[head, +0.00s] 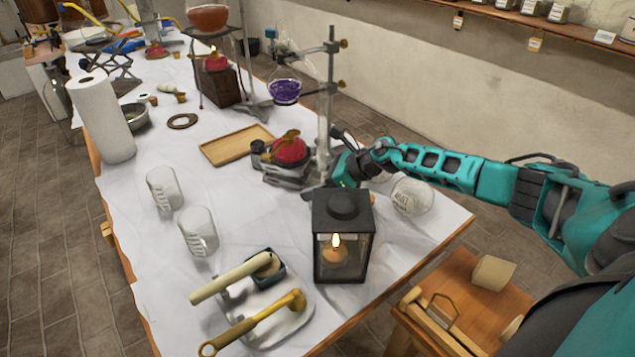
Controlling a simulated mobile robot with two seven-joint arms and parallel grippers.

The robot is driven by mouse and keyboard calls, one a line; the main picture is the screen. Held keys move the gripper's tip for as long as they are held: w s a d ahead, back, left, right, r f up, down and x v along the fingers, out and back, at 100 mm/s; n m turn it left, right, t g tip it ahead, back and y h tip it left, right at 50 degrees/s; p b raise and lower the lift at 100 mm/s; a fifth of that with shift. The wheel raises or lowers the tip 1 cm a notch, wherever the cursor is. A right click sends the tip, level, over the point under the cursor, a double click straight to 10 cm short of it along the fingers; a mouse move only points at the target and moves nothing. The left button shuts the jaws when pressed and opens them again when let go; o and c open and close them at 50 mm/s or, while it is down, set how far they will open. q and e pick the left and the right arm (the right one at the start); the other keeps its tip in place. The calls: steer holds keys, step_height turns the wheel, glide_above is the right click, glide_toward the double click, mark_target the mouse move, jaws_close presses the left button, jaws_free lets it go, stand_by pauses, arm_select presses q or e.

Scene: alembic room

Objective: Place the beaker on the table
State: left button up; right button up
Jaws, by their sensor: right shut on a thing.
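A clear glass beaker (412,197) with white markings is at the right part of the white-covered table (245,205), just below my right forearm. It looks slightly tilted, and I cannot tell whether its base touches the cloth. My right gripper (364,180) is beside it on its left, behind the black lantern (342,240). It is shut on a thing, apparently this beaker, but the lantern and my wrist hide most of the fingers. Two similar beakers, one farther (164,188) and one nearer (198,232), stand upright at the left. My left gripper is not in view.
A lit candle is inside the lantern. A stand with a purple flask (285,91) and a red-topped burner (289,151) are behind my right gripper. A tray (237,145), paper roll (101,118) and pestle (232,278) lie around.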

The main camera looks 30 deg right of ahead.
steer(key=shift+f, duration=0.2)
steer(key=o, duration=1.1)
steer(key=shift+r, duration=0.2)
steer(key=shift+s+d+r, duration=0.15)
steer(key=shift+s+d, duration=0.05)
steer(key=shift+d, duration=0.05)
steer(key=shift+v, duration=5.7)
